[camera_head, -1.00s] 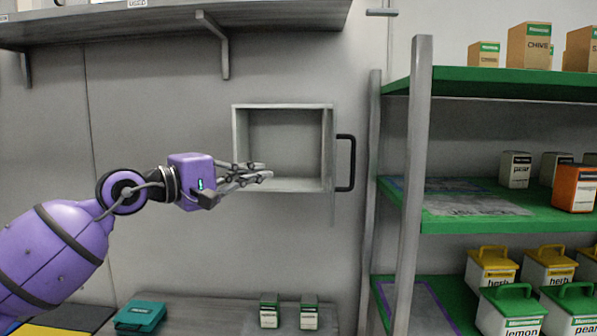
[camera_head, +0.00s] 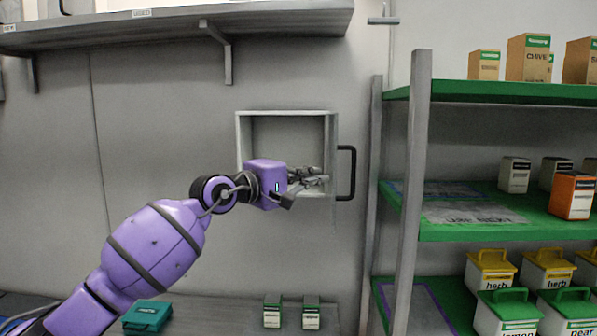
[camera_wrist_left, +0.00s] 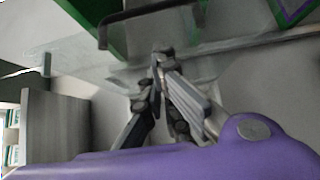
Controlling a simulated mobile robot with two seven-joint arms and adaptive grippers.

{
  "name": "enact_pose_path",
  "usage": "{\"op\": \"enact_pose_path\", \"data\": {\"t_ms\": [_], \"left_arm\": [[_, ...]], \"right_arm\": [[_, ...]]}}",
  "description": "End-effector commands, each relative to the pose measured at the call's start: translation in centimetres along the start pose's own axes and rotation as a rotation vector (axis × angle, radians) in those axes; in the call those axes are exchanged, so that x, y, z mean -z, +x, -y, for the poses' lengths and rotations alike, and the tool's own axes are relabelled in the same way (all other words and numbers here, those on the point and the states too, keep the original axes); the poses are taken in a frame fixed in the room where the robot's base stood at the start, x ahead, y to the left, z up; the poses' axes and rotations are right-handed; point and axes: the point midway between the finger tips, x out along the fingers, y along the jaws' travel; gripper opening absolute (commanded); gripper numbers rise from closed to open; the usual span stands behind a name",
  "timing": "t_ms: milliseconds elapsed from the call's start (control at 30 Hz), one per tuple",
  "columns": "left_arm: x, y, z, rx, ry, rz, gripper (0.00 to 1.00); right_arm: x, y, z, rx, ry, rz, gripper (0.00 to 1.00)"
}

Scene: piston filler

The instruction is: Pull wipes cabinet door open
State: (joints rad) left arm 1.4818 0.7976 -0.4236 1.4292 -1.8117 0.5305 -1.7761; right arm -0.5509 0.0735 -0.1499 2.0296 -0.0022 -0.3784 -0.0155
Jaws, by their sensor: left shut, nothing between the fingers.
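The wipes cabinet (camera_head: 241,135) is a pale box in the grey wall, and its front shows open and empty. At its right edge a narrow pale door panel (camera_head: 333,135) is seen almost edge-on, standing out from the front. A black bar handle (camera_head: 346,172) sits on the panel's right side. It seems to show in the left wrist view as a dark bar (camera_wrist_left: 104,32). My left gripper (camera_head: 325,178) is shut and empty, in front of the cabinet's lower right corner, left of the handle. The fingertips look close to the panel; contact cannot be told.
A green shelf rack (camera_head: 470,232) with cartons and lidded tubs stands right of the cabinet. A grey wall shelf (camera_head: 180,28) hangs above. A counter below (camera_head: 215,310) holds a teal case (camera_head: 147,316) and two small cartons (camera_head: 291,316).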

Motion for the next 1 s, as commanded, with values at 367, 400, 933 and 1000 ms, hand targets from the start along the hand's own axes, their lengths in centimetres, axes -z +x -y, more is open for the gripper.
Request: {"op": "enact_pose_path", "data": {"t_ms": [367, 400, 933, 1000], "left_arm": [[-0.4, 0.3, 0.0, 0.002, 0.0, 0.0, 0.0], [-0.8, 0.6, -0.1, 0.002, 0.0, 0.001, 0.0], [-5.1, 4.5, 0.1, 0.001, -0.001, -0.001, 0.0], [-5.1, 4.5, 0.1, 0.001, -0.001, -0.001, 0.0]], "right_arm": [[0.0, 0.0, 0.1, 0.001, 0.001, 0.002, 0.0], [0.4, -0.1, 0.1, 0.001, 0.001, -0.003, 0.0], [2.5, -1.6, -0.1, -0.001, 0.012, -0.03, 0.0], [2.4, -1.6, -0.1, -0.001, 0.012, -0.027, 0.0]]}}
